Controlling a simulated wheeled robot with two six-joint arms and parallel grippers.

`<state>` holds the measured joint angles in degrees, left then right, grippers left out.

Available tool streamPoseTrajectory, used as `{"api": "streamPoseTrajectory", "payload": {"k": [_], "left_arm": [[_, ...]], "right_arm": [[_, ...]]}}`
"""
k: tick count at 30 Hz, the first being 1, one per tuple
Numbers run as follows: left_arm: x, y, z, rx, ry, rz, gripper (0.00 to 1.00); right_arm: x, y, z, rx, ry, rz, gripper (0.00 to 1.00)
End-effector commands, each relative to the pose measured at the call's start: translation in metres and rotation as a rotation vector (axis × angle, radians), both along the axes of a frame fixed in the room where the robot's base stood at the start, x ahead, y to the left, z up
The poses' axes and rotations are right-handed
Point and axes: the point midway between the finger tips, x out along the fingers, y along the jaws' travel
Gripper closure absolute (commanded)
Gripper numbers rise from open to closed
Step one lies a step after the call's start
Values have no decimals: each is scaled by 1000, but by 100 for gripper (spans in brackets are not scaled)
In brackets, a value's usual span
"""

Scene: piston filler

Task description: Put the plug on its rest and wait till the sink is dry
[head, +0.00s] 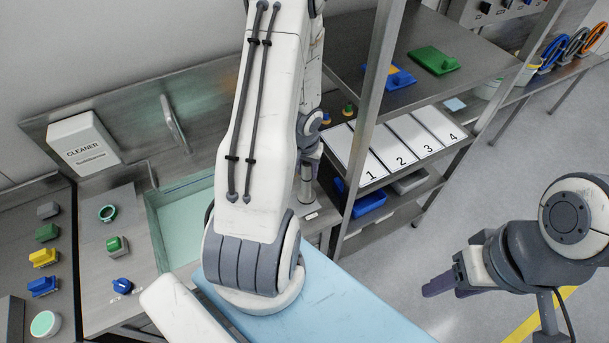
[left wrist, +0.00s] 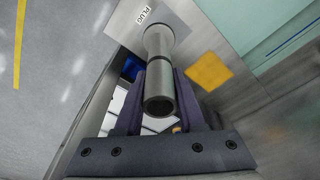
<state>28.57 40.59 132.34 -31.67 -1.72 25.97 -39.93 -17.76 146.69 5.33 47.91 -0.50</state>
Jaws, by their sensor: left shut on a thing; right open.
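My left gripper (head: 310,150) is shut on the plug, a grey metal tube (head: 305,188), at the counter right of the sink. In the left wrist view, the fingers (left wrist: 160,78) hold the tube (left wrist: 160,75) from both sides. Its far end has a wider collar over the metal counter, next to the label PLUG (left wrist: 146,16). I cannot tell whether that end touches the rest. The sink (head: 152,222) looks pale green inside; my arm hides much of it, and whether liquid remains is unclear. My right gripper (head: 440,285) is open and empty over the floor.
A cleaner box (head: 84,145) and a handle (head: 174,125) are on the backsplash.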

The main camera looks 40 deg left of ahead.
Motion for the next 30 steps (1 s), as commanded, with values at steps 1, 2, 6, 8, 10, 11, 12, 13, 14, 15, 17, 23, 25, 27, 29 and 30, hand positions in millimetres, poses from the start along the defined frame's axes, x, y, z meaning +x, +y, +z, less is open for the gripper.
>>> {"api": "streamPoseTrajectory", "payload": {"k": [1, 2, 6, 8, 10, 11, 12, 13, 14, 15, 17, 23, 25, 27, 29, 30], "left_arm": [[1, 7, -2, 0, -1, 2, 100], [1, 9, -4, 0, -1, 1, 100], [2, 14, -9, 1, -2, -3, 100], [2, 14, -14, 1, -2, -4, 100], [2, 14, -21, 1, -2, -4, 100], [2, 14, -25, 1, -2, -4, 100], [2, 14, -31, 1, -2, -4, 100], [2, 14, -35, 1, -2, -4, 100], [2, 14, -40, 1, -2, -5, 100], [2, 13, -45, 1, -2, -5, 100], [2, 13, -49, 1, -2, -5, 100], [3, 13, -48, 2, -2, -6, 100], [3, 13, -48, 2, -2, -6, 100], [3, 13, -49, 2, -2, -6, 100], [2, 13, -51, 2, -2, -6, 100], [3, 13, -53, 2, -2, -6, 100]], "right_arm": [[0, 0, 4, 0, 0, 0, 50], [0, 0, 4, 0, 0, 0, 50], [0, 0, 3, 0, 0, -1, 50], [0, 0, -2, 0, 0, -1, 50], [0, 0, -9, 0, 0, -1, 50], [0, 0, -13, 0, 0, -1, 50], [0, 0, -19, 0, 0, -2, 50], [0, 0, -23, 0, 0, -2, 50], [0, 0, -27, 0, 0, -2, 50], [0, 0, -32, 0, 0, -3, 50], [0, 0, -36, 0, 0, -5, 50], [0, 0, -35, 0, 0, -5, 50], [0, 0, -35, 0, 0, -5, 50], [0, 0, -36, 0, 0, -5, 50], [0, 0, -38, 0, 1, -6, 50], [0, 0, -39, 0, 1, -6, 50]]}}
